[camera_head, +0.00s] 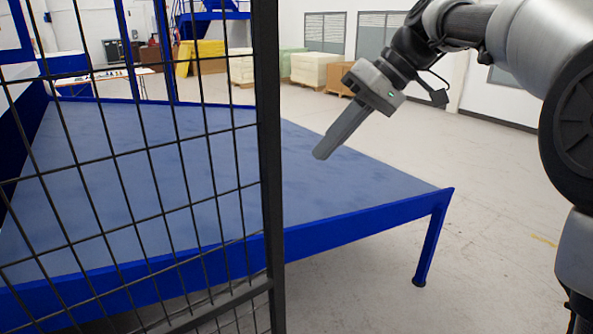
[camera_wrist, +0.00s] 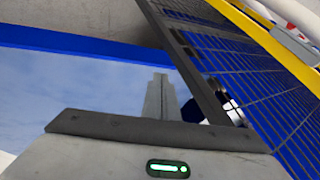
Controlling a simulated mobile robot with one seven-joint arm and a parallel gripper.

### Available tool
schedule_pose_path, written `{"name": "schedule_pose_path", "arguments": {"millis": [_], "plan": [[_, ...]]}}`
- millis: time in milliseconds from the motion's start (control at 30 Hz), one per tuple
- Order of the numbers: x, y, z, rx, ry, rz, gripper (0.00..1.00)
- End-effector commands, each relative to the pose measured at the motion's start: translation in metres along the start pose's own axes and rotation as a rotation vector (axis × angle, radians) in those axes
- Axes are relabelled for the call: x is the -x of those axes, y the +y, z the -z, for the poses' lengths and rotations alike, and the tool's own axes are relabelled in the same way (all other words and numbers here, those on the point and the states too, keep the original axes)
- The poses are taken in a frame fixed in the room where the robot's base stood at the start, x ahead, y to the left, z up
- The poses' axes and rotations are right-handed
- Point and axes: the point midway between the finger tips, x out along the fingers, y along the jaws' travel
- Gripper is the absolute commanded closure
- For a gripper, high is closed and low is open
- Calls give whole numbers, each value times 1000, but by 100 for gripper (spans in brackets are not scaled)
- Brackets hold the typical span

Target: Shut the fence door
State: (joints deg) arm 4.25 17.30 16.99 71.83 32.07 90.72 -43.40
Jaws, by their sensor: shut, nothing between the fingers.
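The fence door (camera_head: 268,150), a black wire-mesh panel with a thick dark edge post, stands on the left of the head view. My gripper (camera_head: 320,155) is shut and empty. In the head view it points down and left, to the right of the door's edge post and over the blue table area, apart from the post in the picture. In the wrist view the shut fingers (camera_wrist: 158,80) show at the centre, and a dark mesh panel with a post (camera_wrist: 185,60) slants past on their right. The door's hinge and latch are not clear in either view.
A large table (camera_head: 360,185) with a blue frame and grey-blue top lies behind the mesh. A yellow bar (camera_wrist: 270,40) runs along the mesh in the wrist view. Pale foam blocks (camera_head: 316,70) stand at the back. The floor at right is clear.

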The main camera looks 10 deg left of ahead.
Motion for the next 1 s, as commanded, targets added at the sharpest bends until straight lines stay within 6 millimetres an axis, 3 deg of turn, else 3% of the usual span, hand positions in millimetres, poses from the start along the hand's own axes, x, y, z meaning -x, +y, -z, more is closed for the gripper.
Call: {"name": "schedule_pose_path", "arguments": {"millis": [100, 233, 500, 1000], "plan": [[-28, -1, -1, 0, -4, 2, 100], [-52, -3, 0, 0, -3, 1, 100], [-64, -32, 0, -2, 0, -2, 100], [-67, -36, 0, -1, 0, -1, 100]]}}
